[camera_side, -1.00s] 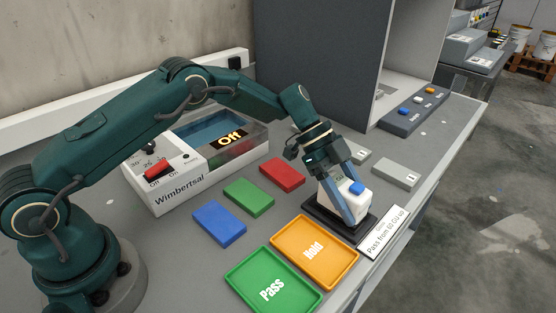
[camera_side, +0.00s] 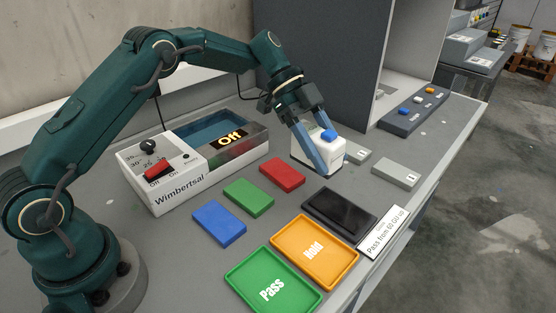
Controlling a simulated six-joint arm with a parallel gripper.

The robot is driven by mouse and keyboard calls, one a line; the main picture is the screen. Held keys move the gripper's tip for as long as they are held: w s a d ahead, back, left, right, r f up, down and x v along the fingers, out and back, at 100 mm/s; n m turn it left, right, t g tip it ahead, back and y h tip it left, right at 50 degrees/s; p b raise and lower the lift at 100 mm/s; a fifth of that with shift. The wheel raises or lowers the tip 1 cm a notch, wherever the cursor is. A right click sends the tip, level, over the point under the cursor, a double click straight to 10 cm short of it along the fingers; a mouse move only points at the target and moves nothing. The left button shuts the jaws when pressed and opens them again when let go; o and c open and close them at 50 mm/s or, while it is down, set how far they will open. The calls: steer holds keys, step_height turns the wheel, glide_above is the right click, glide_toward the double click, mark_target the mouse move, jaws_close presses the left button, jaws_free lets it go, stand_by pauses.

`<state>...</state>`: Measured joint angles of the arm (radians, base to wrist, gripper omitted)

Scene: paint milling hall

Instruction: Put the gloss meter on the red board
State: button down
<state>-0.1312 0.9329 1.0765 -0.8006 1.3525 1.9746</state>
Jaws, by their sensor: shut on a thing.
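The gloss meter (camera_side: 331,152) is a small white box with a blue button on top. My gripper (camera_side: 321,155) is shut on it, with one blue finger across its near left side. The meter is held up, behind and above the black plate (camera_side: 340,212), which is bare. The red board (camera_side: 282,174) lies flat on the bench, left of and a little nearer than the held meter. Nothing lies on the red board. The meter's far side is hidden.
A green board (camera_side: 248,196) and a blue board (camera_side: 219,224) lie beside the red one. The white Wimbertsal machine (camera_side: 180,200) stands behind them. The orange Hold tray (camera_side: 290,264) and green Pass tray (camera_side: 247,289) are in front. Grey blocks (camera_side: 395,173) lie at right.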

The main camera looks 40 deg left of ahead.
mark_target(307, 129)
steer(key=v, duration=0.3)
steer(key=a+f+v, duration=0.1)
steer(key=v, duration=0.1)
steer(key=shift+s+r, duration=0.15)
steer(key=shift+s+a, duration=0.15)
steer(key=shift+a, duration=0.1)
steer(key=s+a+n+t, duration=0.3)
steer(key=a+n, duration=0.1)
steer(key=a, duration=1.1)
steer(key=shift+t+y, duration=0.3)
steer(key=shift+y, duration=0.1)
steer(key=w+d+f, duration=0.1)
steer(key=d+f, duration=0.1)
steer(key=d, duration=0.1)
steer(key=w+d+f, duration=0.2)
steer(key=d, duration=0.2)
steer(key=w+d+f, duration=0.2)
steer(key=d, duration=0.1)
steer(key=shift+w+d+f, duration=0.1)
steer(key=shift+d+f, duration=0.1)
steer(key=shift+f, duration=2.05)
steer(key=shift+f, duration=0.2)
steer(key=shift+c, duration=1)
jaws_free()
steer(key=shift+r, duration=0.1)
